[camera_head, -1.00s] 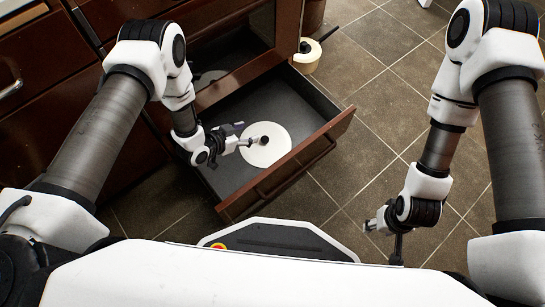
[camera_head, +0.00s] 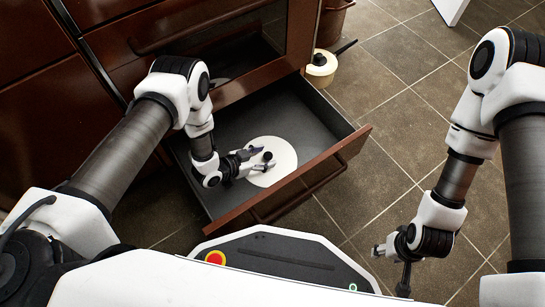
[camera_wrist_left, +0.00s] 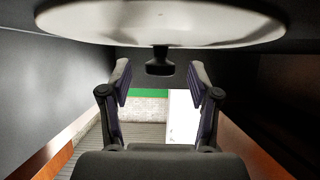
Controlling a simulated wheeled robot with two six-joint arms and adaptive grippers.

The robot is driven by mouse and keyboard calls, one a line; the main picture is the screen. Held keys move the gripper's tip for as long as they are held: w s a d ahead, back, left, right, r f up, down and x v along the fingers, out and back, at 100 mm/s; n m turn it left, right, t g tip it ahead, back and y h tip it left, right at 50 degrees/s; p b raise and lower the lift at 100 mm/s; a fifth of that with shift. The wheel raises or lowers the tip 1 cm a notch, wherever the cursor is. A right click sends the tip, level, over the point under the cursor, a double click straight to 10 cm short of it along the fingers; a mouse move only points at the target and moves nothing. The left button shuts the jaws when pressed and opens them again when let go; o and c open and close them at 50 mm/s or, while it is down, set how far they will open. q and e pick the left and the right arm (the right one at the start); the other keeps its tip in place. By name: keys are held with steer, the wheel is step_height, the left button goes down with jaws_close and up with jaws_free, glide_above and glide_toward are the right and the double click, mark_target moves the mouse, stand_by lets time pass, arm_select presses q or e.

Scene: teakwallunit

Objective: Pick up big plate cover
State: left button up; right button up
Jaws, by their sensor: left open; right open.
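The big plate cover (camera_head: 283,169) is a white disc with a small dark knob (camera_head: 268,156), lying in the open drawer. In the left wrist view the cover (camera_wrist_left: 160,22) fills the top, and its knob (camera_wrist_left: 160,66) sits between the spread fingers. My left gripper (camera_head: 261,159) is open over the cover, one finger on each side of the knob; I cannot tell whether they touch it. It also shows in the left wrist view (camera_wrist_left: 160,82). My right gripper (camera_head: 390,262) is open and empty above the floor, outside the drawer.
The drawer (camera_head: 325,115) has a dark inside and a reddish-brown front panel (camera_head: 300,185) close to my base. Dark wooden cabinet fronts (camera_head: 60,110) stand at left. A cream pot (camera_head: 321,69) with a dark handle is on the tiled floor beyond the drawer. Floor at right is clear.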

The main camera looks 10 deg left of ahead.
arm_select(q)
jaws_close()
